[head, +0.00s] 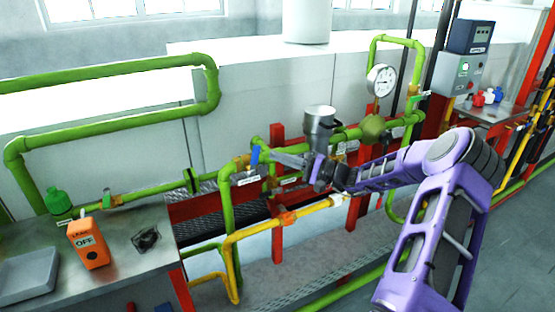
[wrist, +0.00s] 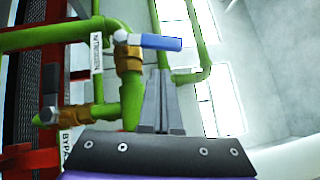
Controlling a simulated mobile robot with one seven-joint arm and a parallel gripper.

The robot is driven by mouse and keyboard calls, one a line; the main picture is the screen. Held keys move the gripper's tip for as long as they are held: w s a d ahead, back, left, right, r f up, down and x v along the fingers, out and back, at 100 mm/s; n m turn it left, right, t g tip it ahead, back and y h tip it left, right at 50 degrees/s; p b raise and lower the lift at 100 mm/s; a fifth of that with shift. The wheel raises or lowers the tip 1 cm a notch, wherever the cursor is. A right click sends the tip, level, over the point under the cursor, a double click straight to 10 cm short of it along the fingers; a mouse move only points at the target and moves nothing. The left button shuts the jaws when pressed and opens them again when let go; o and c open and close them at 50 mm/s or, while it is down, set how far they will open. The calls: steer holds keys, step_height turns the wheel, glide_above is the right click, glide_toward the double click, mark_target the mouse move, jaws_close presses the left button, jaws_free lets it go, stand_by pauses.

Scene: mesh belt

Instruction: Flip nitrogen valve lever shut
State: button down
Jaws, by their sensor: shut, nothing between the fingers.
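The nitrogen valve's blue lever (head: 254,156) stands roughly upright on the green pipe in the head view. In the wrist view the lever (wrist: 150,42) sticks out sideways from a brass valve body (wrist: 128,58), with a white NITROGEN label (wrist: 97,52) beside it. My gripper (head: 277,155) is shut and empty, its fingertips just right of the lever in the head view. In the wrist view my gripper (wrist: 160,75) points up, with its tips just below the lever. I cannot tell whether they touch it.
A second brass valve (wrist: 78,115) with a BYPASS label (wrist: 66,148) sits close by at left in the wrist view. Green pipes (head: 227,205), a yellow pipe (head: 290,217) and red posts (head: 277,190) crowd the area. A gauge (head: 380,81) stands further right.

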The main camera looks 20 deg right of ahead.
steer(key=v, duration=1.1)
steer(key=shift+w+d+b, duration=0.3)
steer(key=shift+w+b, duration=0.05)
steer(key=shift+f, duration=0.2)
